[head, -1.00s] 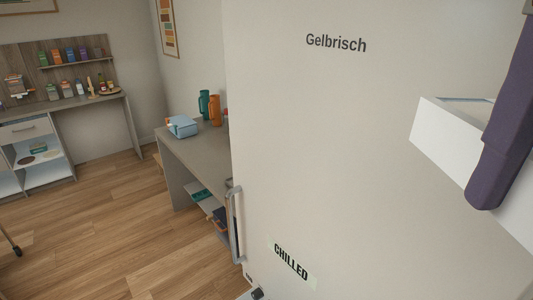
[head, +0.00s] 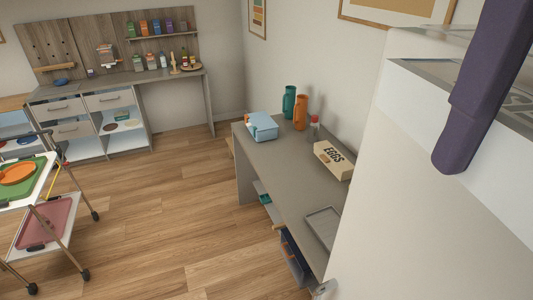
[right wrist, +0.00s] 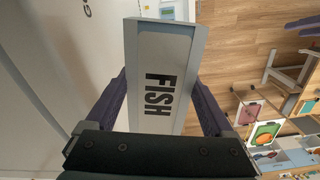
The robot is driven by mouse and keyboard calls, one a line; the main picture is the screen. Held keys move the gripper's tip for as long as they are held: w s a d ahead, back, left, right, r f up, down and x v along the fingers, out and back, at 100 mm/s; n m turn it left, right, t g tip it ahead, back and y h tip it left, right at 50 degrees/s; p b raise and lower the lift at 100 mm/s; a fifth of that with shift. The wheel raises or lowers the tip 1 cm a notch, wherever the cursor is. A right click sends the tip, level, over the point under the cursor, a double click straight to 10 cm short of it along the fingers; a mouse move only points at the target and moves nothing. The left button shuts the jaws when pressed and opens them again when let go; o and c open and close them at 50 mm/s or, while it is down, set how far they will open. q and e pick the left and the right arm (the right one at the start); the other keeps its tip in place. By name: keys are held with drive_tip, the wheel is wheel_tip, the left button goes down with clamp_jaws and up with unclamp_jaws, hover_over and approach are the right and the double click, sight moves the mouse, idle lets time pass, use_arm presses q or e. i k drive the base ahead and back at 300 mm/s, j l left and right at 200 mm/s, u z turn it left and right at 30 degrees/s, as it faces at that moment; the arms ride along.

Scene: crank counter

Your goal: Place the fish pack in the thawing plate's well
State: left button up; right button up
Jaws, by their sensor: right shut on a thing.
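The fish pack (right wrist: 158,50) is a flat pale box with a grey-blue rim and a white label reading FISH. My right gripper (right wrist: 160,85) is shut on it, one purple finger on each side in the right wrist view. In the head view the pack (head: 430,95) is a large white shape at the upper right, close to the camera, partly covered by a purple finger. A flat grey plate with a raised rim (head: 307,222), which looks like the thawing plate, lies on the counter's near part. Its near right side is hidden behind the fridge. My left gripper is not in view.
The pale fridge (head: 375,220) stands at right. A trolley (head: 45,215) stands at left. The wooden floor between is open.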

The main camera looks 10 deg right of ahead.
sight(332, 231)
drive_tip(key=i+j+z, duration=0.1)
drive_tip(key=i, duration=0.35)
drive_tip(key=i+j+z, duration=0.1)
drive_tip(key=i, duration=0.4)
drive_tip(key=i+j, duration=0.3)
drive_tip(key=i, duration=0.15)
drive_tip(key=i+j+z, duration=0.15)
drive_tip(key=i, duration=0.3)
drive_tip(key=i+l+z, duration=0.1)
drive_tip(key=i+z, duration=0.65)
drive_tip(key=i, duration=0.2)
drive_tip(key=i+j+z, duration=0.2)
drive_tip(key=i+z, duration=0.2)
drive_tip(key=i+j+z, duration=0.4)
drive_tip(key=i+z, duration=0.1)
drive_tip(key=z, duration=0.8)
drive_tip(key=i+z, duration=0.15)
drive_tip(key=z, duration=0.3)
drive_tip(key=j+z, duration=0.1)
drive_tip(key=z, duration=0.35)
drive_tip(key=i+j+z, duration=0.1)
drive_tip(key=z, duration=0.35)
drive_tip(key=i+j+z, duration=0.1)
drive_tip(key=z, duration=0.35)
drive_tip(key=j+z, duration=0.1)
drive_tip(key=z, duration=0.35)
